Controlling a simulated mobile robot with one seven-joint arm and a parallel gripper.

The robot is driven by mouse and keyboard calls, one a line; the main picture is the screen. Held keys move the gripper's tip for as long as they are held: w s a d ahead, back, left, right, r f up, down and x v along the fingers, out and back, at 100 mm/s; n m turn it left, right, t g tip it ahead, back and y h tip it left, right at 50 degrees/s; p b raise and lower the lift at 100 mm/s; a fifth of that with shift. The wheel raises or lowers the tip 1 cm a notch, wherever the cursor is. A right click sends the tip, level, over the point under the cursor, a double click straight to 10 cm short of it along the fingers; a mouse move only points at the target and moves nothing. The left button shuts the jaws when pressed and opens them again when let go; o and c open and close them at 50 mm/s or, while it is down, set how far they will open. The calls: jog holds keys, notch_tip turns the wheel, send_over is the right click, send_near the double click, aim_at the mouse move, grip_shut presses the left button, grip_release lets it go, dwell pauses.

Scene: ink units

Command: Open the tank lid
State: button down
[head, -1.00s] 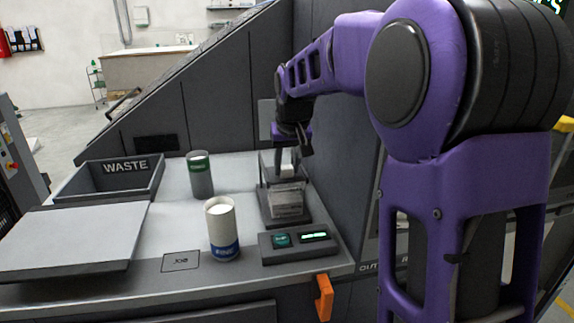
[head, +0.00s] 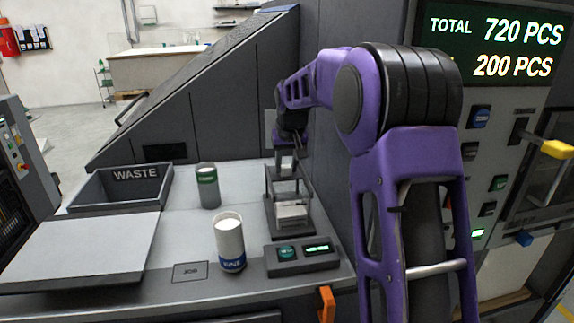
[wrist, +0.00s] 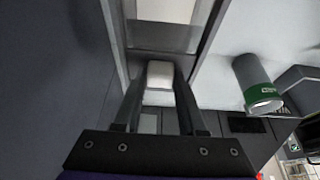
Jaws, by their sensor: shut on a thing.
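My gripper (head: 289,158) is at the dark open-framed stand (head: 290,228) by the grey wall. In the wrist view, the two dark fingers (wrist: 159,90) are closed on the sides of a small white block (wrist: 160,72). The block is at the upper part of the stand, and a pale stack (head: 292,212) sits lower in it. I cannot make out a thing that is clearly the tank lid. On the right is a panel with a yellow-ended handle (head: 557,149).
A green-banded grey canister (head: 208,188) and a white canister with a blue label (head: 230,240) stand on the worktop. A WASTE tray (head: 122,200) is at left. A control box (head: 303,258) is in front of the stand. An orange handle (head: 326,303) sticks out at the front edge.

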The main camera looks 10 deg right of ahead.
jog(key=shift+c, duration=2.4)
grip_release()
jog(key=p+v, duration=0.1)
jog(key=v, duration=1.6)
jog(key=shift+s+r+p, duration=0.15)
jog(key=shift+p, duration=0.2)
